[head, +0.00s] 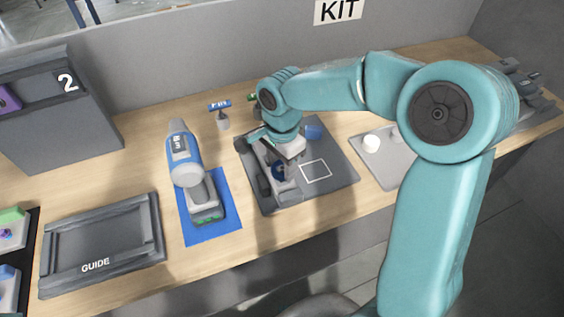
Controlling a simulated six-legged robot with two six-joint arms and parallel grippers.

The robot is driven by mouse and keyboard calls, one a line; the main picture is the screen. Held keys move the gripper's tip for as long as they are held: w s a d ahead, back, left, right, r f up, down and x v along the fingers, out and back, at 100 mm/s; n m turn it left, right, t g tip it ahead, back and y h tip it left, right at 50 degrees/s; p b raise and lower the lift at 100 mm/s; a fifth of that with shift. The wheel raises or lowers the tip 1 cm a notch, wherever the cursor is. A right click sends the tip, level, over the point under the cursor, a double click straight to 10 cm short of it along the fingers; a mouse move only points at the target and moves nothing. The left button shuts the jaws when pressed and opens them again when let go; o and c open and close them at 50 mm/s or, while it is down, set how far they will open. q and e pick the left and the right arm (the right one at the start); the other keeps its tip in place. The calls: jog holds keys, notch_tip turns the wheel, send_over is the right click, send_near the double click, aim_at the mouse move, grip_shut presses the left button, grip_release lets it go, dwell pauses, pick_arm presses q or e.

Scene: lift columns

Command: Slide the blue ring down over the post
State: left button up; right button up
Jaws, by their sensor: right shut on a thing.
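My right gripper (283,164) is over the left half of a dark grey mat (333,191), pointing down. It is shut on the small blue ring (278,172), which shows only in part between and below the fingers. A grey fixture (287,190) is on the mat just below the ring. I cannot make out the post; the gripper and ring cover that spot. Whether the ring is around the post or above it, I cannot tell. My left gripper is not in view.
A blue cylinder (313,131) is behind the gripper on the mat. A blue-and-white power drill (184,160) stands on a blue mat (226,230) to the left. A grey GUIDE tray (150,226) is further left. A light tray with a white round piece (371,143) is right.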

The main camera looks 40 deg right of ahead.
jog(key=shift+f, duration=0.2)
jog(key=shift+f+b, duration=0.25)
jog(key=shift+b, duration=0.25)
jog(key=shift+f, duration=0.1)
jog(key=shift+f+b, duration=0.35)
jog(key=shift+b, duration=0.1)
jog(key=shift+f, duration=0.15)
dwell(0.5)
jog(key=shift+f+b, duration=0.3)
jog(key=shift+b, duration=0.15)
jog(key=shift+f, duration=0.25)
dwell(0.3)
